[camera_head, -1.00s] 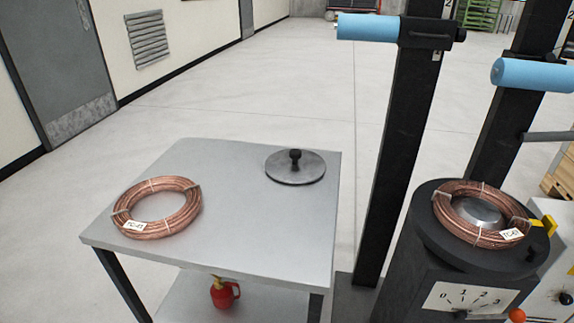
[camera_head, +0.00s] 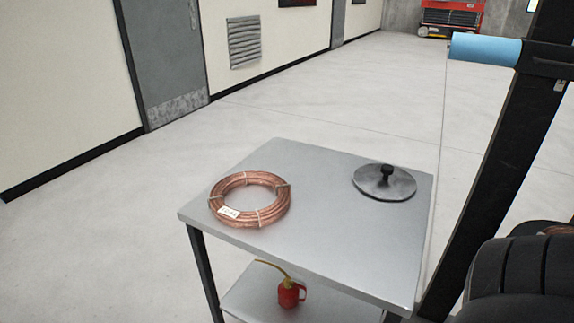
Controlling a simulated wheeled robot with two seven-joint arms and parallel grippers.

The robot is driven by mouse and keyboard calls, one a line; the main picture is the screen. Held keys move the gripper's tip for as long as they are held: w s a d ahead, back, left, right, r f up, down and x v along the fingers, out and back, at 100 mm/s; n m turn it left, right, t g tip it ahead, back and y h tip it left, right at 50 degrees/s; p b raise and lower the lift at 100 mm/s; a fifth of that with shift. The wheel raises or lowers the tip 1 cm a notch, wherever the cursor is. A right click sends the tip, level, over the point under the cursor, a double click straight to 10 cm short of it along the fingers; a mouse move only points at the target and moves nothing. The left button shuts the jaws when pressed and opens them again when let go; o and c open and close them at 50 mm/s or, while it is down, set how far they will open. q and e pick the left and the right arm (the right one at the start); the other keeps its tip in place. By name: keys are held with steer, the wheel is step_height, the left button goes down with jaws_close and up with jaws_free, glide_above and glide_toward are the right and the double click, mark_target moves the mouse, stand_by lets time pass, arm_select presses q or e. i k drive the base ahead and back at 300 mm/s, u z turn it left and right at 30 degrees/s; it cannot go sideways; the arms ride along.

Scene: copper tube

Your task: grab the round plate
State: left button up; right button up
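The round plate (camera_head: 384,184) is a flat grey disc with a black knob standing up at its middle. It lies flat at the back right of the grey metal table's top (camera_head: 330,240), close to the right edge. Nothing covers it. No gripper fingers show in the head view, and nothing is holding the plate.
A copper tube coil (camera_head: 250,200) with a white tag lies left of the plate on the table, with bare top between them. A red oil can (camera_head: 290,293) stands on the lower shelf. A dark post (camera_head: 510,150) with a blue roller (camera_head: 486,47) rises at right. A black ridged shape fills the lower right corner.

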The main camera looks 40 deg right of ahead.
mark_target(378, 181)
steer(key=u, duration=0.25)
steer(key=i, duration=3.85)
steer(key=z, duration=3.15)
steer(key=i, duration=4.35)
steer(key=z, duration=3.1)
steer(key=i, duration=0.7)
steer(key=z, duration=0.15)
